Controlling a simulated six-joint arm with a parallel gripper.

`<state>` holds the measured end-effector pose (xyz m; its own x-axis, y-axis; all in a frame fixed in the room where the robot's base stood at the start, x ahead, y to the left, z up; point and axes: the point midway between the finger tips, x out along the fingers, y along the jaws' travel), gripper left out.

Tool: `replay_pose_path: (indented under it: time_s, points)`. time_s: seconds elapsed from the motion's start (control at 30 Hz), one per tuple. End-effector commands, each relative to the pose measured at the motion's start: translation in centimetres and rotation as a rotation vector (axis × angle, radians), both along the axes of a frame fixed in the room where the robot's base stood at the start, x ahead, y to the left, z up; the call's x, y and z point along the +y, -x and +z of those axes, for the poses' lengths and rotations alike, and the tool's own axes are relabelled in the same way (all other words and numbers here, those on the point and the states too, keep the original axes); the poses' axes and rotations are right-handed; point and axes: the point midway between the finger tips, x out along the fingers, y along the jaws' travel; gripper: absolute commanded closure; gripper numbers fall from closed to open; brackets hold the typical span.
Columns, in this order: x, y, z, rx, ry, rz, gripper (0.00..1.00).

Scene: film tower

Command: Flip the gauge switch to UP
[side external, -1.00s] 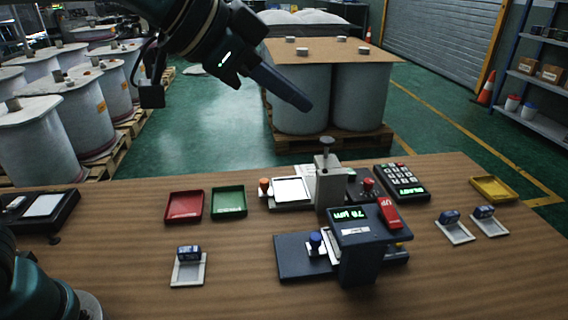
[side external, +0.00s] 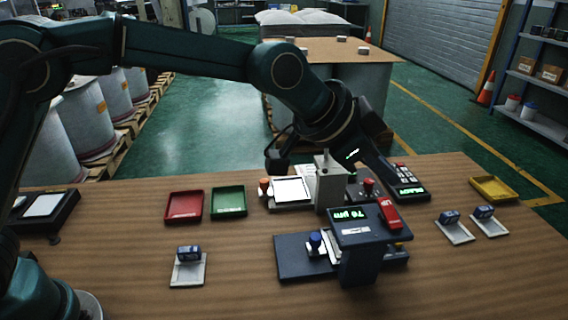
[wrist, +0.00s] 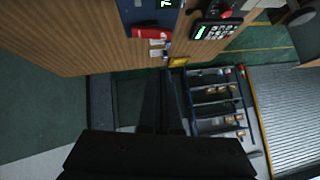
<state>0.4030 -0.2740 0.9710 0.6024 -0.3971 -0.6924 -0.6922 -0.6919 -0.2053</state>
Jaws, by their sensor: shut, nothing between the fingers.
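The gauge (side external: 356,228) is a dark blue stand with a green lit readout in "µm" on its top. Its red switch (side external: 389,214), a block with white lettering, sits at the right end of that top. The red switch also shows near the top of the wrist view (wrist: 152,33). My gripper (side external: 400,190) is shut and empty, slanting down to the right above the table, just behind the switch in the side view. In the wrist view the shut fingers (wrist: 163,80) point toward the table edge, apart from the switch. Which way the switch is tipped I cannot tell.
A keypad box (side external: 413,193) with a green display lies behind the gauge, partly hidden by my gripper. A grey post (side external: 329,185) stands left of it. Red (side external: 184,220) and green (side external: 229,214) trays lie left, a yellow tray (side external: 492,188) right.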

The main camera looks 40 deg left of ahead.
Motion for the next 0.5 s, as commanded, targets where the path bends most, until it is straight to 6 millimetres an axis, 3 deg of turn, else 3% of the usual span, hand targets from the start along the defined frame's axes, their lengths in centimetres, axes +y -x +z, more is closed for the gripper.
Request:
replay_pose_path:
  time_s: [0.13, 0.3, 0.5]
  points:
    - [-0.8, -1.1, -1.4, 0.001, -0.001, 0.000, 1.00]
    - [-0.3, -1.4, -3.7, 0.003, -0.002, 0.002, 1.00]
    - [-0.1, -1.6, -5.0, 0.001, -0.001, 0.002, 1.00]
